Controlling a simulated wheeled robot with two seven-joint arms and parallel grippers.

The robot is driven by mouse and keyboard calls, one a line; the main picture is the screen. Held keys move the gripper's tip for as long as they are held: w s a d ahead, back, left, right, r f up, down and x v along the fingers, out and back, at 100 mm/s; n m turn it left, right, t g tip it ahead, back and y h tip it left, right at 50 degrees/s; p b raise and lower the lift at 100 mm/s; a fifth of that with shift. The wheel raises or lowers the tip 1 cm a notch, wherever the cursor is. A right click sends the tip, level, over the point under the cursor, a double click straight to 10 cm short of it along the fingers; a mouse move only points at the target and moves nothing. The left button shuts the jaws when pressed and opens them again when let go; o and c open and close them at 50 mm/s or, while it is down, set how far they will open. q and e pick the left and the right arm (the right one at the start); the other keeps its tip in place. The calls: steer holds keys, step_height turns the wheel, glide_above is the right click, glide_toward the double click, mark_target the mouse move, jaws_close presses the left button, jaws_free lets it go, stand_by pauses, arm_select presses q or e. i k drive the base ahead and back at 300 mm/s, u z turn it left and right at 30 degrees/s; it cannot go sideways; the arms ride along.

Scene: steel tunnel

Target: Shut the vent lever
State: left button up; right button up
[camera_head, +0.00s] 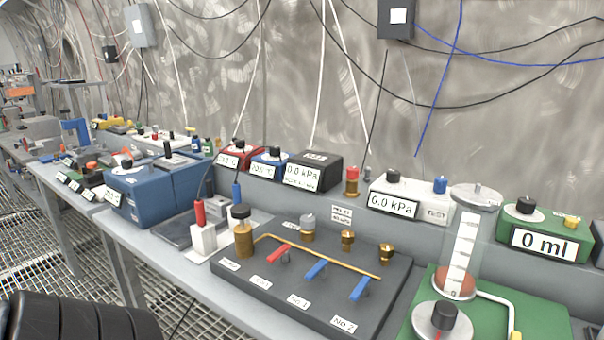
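The vent lever is most likely the red lever (279,253) on a dark grey manifold board (275,305), behind a small white label too small to read surely. It lies crosswise to the brass pipe (340,264). Two blue levers (316,269) and (360,288) stand to its right, also crosswise, behind labels No.1 and No.2. A brass cylinder with a dark cap (242,232) stands at the pipe's left end. Neither of my grippers is in the head view, and nothing touches the levers.
A white block with a red plug (203,240) stands left of the board. A green board with a clear cylinder (462,255) stands close on its right.

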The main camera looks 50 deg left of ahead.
mark_target(283, 251)
steer(key=u, duration=0.1)
steer(key=k, duration=0.85)
steer(key=u, duration=0.6)
steer(key=i, duration=0.55)
steer(key=u, duration=0.05)
